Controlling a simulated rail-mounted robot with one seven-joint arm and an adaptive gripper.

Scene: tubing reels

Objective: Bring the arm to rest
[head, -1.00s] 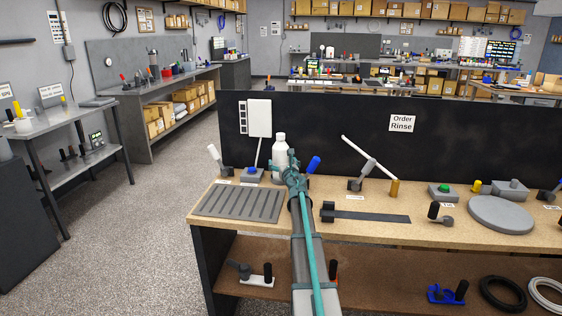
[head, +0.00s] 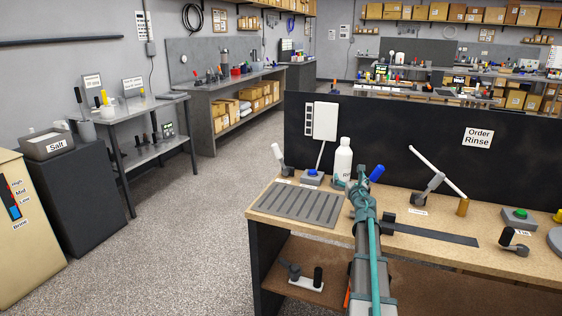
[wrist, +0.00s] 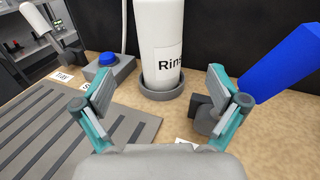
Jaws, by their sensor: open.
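My arm, grey and teal, reaches forward over the wooden bench. In the wrist view my gripper (wrist: 163,98) is open, its two teal-edged fingers apart with nothing between them. In the head view my gripper (head: 360,186) is small and partly hidden by my own arm. A white bottle labelled "Rin..." (wrist: 157,45) stands upright in a grey round holder (wrist: 161,95), just beyond the fingertips and apart from them. The bottle also shows in the head view (head: 343,158), behind my gripper.
A blue-handled lever (wrist: 280,65) is close to the right finger. A blue button box (wrist: 107,66) and a grooved grey mat (head: 299,204) lie to the left. A black panel (head: 400,130) closes the bench's back. A white-armed lever (head: 437,171) stands to the right.

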